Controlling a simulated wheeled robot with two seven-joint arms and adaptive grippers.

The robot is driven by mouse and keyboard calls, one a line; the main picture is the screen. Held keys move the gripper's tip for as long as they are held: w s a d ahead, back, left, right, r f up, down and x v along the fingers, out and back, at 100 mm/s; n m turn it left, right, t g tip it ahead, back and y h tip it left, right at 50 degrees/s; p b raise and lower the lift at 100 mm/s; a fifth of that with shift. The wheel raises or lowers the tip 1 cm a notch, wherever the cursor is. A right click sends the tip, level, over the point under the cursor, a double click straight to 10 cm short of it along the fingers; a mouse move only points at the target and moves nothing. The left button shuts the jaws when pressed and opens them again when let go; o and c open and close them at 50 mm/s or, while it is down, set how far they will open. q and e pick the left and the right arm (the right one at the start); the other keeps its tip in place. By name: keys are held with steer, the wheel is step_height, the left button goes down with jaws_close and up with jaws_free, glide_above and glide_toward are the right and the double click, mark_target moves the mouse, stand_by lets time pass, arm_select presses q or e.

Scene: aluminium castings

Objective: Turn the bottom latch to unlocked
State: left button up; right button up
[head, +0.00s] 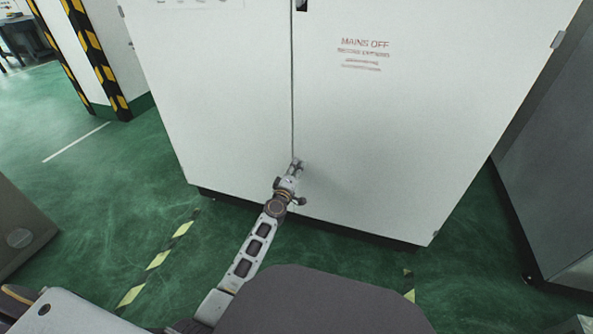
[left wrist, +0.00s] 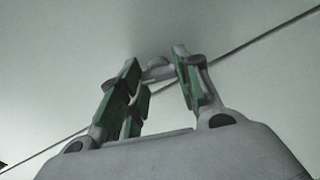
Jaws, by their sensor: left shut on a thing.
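The bottom latch (left wrist: 155,72) is a small grey knob on the white cabinet door, close to the seam between the two doors. My left gripper (head: 297,166) is at the low part of the cabinet front, and its fingers hide most of the latch in the head view. In the left wrist view my left gripper (left wrist: 157,62) has its green-padded fingers on either side of the latch, shut on it. Which way the latch is turned cannot be told clearly. My right gripper is not in view.
The white cabinet (head: 400,120) has red "MAINS OFF" lettering on its right door. A dark handle (head: 301,5) is cut off at the top edge. A grey cabinet (head: 550,180) stands at the right. A striped post (head: 100,70) stands at the left. Green floor is open at the left.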

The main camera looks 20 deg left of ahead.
arm_select(q)
steer(key=shift+f+n, duration=0.1)
steer(key=shift+n, duration=1.3)
steer(key=o, duration=1)
steer(key=shift+m, duration=0.4)
steer(key=shift+m, duration=4)
steer(key=shift+r+m, duration=0.2)
steer(key=shift+m, duration=1.3)
